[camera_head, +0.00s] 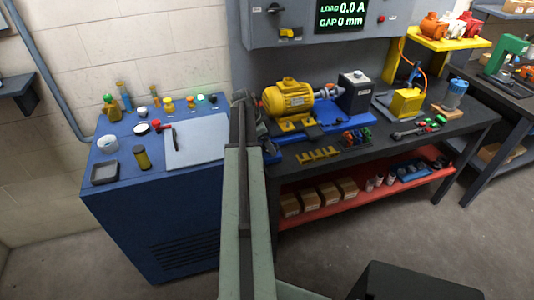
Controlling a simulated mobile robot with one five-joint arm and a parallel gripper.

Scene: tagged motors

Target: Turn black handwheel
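I cannot single out the black handwheel for certain. A small dark round part with red on it (157,126) sits on the blue cabinet, by the left edge of a pale plate (198,140). A yellow motor (288,98) lies on a blue base (330,122) on the dark bench, with a grey shaft part and a black block (354,92) to its right. My arm reaches up from the bottom middle. My gripper (243,98) is at its far end, between the cabinet and the motor. Its fingers are too small and dark to read, and my arm hides what is behind it.
The blue cabinet (165,230) carries several small bottles and knobs. A wall panel display (341,14) reads load 0.0 A and gap 0 mm. The dark bench (440,128) holds a yellow fixture (404,102) and tools. Boxes stand on the red shelf (350,207) below.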

